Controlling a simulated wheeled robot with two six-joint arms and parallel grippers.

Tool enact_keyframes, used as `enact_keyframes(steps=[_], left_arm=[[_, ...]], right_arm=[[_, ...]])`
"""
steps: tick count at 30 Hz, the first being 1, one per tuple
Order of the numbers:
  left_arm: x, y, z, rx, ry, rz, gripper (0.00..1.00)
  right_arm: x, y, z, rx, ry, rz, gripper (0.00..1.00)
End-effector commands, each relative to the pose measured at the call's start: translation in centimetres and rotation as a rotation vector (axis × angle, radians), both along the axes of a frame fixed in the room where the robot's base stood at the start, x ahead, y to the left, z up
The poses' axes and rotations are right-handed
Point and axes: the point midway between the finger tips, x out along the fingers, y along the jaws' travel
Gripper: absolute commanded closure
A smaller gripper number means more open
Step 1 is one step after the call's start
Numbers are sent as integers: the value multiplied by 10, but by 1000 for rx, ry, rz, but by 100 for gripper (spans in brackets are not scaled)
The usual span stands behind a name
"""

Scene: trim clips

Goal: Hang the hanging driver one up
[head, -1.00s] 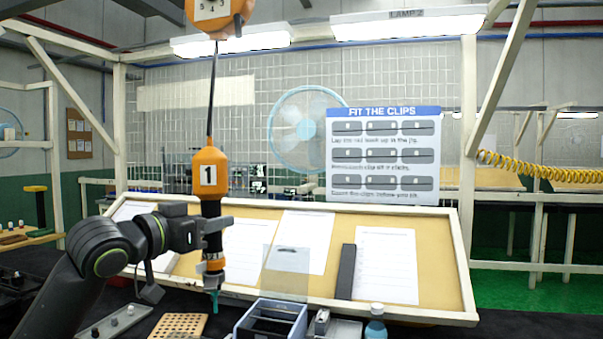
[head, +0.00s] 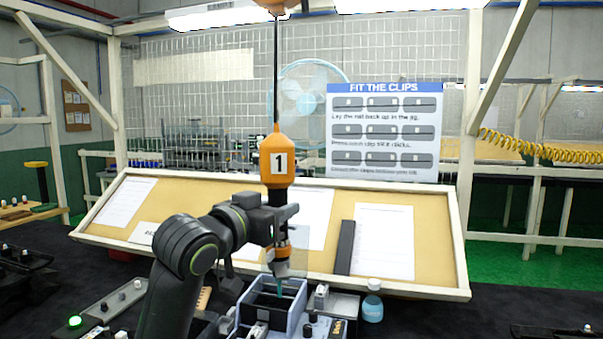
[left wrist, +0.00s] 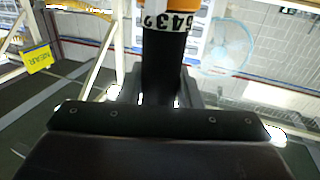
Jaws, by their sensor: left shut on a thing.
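The hanging driver one (head: 278,170) is orange and black with a white "1" label. It hangs upright on a dark cable from an orange balancer (head: 277,5) at the top of the head view. My left gripper (head: 288,218) is shut on its black lower body. The driver's teal tip points down over a blue-grey bin (head: 268,298); I cannot tell whether it touches anything. In the left wrist view the driver's dark shaft (left wrist: 165,65) stands between the fingers, below an orange part with a number band. My right gripper is not in view.
A slanted tan board (head: 110,237) with papers and a dark strip (head: 345,247) stands behind. A small bottle (head: 372,303) stands right of the bin. The dark table is clear toward the right.

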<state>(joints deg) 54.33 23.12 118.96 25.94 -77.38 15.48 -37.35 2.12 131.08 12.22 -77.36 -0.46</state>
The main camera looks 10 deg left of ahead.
Motion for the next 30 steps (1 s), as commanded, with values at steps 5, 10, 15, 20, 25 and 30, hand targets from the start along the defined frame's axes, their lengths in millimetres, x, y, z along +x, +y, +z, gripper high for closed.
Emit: enact_keyframes(steps=[5, 10, 15, 20, 25, 30], left_arm=[[3, -24, 0, -4, 1, -4, 100], [6, -41, 0, -4, 1, -4, 100], [7, -48, 3, 0, 3, 1, 100], [7, -47, 16, 0, 1, 1, 100], [7, -47, 20, 0, 0, 0, 100], [7, -47, 20, 0, 0, 0, 100]], right_arm=[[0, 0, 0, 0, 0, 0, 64], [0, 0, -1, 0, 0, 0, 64], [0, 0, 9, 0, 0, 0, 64], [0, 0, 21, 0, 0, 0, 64], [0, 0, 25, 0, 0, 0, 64], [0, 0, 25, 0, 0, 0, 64]])
